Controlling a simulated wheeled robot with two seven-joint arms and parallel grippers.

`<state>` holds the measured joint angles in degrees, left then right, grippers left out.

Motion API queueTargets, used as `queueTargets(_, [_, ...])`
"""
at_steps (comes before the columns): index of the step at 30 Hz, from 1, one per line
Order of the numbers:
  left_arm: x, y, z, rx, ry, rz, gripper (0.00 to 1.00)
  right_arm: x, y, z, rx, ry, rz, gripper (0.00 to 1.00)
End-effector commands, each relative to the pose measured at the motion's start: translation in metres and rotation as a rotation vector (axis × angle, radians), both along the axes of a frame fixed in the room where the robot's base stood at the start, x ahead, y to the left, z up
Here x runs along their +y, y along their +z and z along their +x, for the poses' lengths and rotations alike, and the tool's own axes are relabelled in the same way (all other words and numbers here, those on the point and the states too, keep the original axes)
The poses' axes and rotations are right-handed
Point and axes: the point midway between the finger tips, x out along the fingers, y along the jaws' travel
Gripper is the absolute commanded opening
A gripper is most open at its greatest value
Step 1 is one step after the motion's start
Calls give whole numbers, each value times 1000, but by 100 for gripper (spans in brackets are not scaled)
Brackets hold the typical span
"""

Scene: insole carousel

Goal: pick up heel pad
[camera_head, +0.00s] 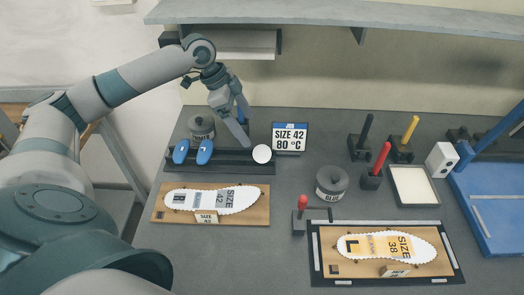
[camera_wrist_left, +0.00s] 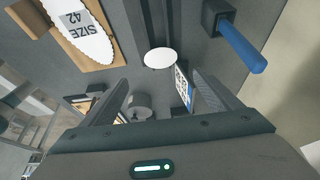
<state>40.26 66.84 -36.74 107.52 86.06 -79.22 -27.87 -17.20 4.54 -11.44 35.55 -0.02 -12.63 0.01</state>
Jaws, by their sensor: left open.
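A white round pad (camera_head: 262,153), which looks like the heel pad, sits at the right end of a black rack (camera_head: 225,169). Two blue oval pads (camera_head: 192,151) stand at the rack's left. My left gripper (camera_head: 244,135) is open and empty above and behind the rack, pointing down, close to the white pad. In the left wrist view the white pad (camera_wrist_left: 160,58) shows just beyond the gap between my spread fingers (camera_wrist_left: 160,90), apart from them. My right gripper is not in view.
A size 42 sign (camera_head: 290,138) stands right of the white pad. An insole board (camera_head: 160,212) lies in front of the rack. A blue handle (camera_wrist_left: 240,47) rises near the gripper in the wrist view. A glue pot (camera_head: 331,184) and several posts stand further right.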

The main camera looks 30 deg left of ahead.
Motion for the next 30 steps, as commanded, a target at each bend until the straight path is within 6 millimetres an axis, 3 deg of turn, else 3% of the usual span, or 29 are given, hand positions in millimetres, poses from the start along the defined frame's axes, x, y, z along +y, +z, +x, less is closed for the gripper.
queueTargets(9, [-16, -40, 10, 1, 1, -2, 84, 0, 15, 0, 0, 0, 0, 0])
queueTargets(23, [-17, -47, 11, 0, 0, 0, 84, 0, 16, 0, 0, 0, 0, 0])
queueTargets(30, [-20, -63, 14, 3, 2, -1, 84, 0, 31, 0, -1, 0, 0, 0])
